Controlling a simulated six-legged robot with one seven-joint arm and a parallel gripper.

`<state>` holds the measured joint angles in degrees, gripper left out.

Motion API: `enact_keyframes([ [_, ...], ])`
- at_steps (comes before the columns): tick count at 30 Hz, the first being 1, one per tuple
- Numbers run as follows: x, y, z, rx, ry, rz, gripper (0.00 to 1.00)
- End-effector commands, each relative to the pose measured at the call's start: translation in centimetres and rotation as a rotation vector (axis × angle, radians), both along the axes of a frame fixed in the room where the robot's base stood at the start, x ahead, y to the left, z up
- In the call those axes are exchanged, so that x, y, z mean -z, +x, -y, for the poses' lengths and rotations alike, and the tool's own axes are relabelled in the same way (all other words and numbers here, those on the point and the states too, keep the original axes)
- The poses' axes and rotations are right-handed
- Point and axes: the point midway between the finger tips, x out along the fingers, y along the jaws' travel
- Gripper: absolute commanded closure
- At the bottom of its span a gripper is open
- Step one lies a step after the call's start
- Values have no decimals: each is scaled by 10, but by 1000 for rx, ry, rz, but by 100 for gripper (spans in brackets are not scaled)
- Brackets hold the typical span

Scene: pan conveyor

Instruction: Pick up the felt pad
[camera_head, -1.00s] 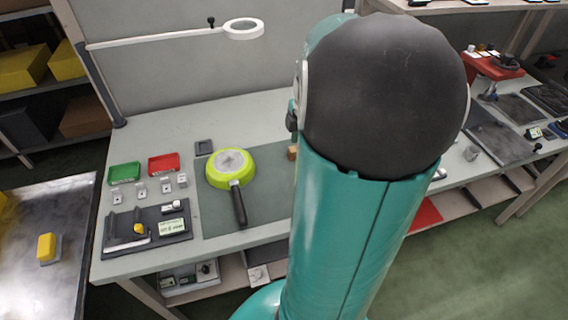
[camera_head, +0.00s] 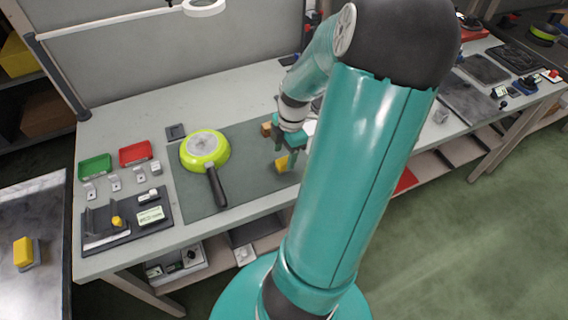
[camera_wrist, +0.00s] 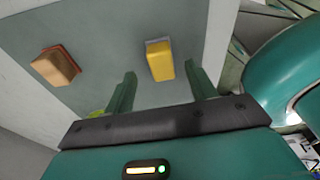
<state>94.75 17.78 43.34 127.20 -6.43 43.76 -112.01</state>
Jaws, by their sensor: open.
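Two small blocks lie on the dark green mat. One is yellow with a grey layer (camera_head: 282,165); in the wrist view it (camera_wrist: 160,60) lies ahead of my fingertips, between them in the picture. The other is tan-brown with a reddish layer (camera_head: 266,129); in the wrist view it (camera_wrist: 55,66) lies left of my fingers. I cannot tell for sure which one is the felt pad. My gripper (camera_wrist: 161,73) is open and empty, pointing down at the mat; in the head view it (camera_head: 287,151) is just above and beside the yellow block.
Green (camera_head: 95,166) and red (camera_head: 135,153) trays and a dark tool holder (camera_head: 126,220) stand at the left. The mat (camera_head: 240,180) is clear between pan and blocks.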

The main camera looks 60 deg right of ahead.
Motion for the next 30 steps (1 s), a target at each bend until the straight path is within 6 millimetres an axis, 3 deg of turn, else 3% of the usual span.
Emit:
enact_keyframes([
  [6,31,-1,-5,0,3,0,44],
  [14,34,0,-5,2,0,1,44],
  [22,33,0,-5,2,0,1,93],
  [30,33,0,-5,2,-1,0,94],
])
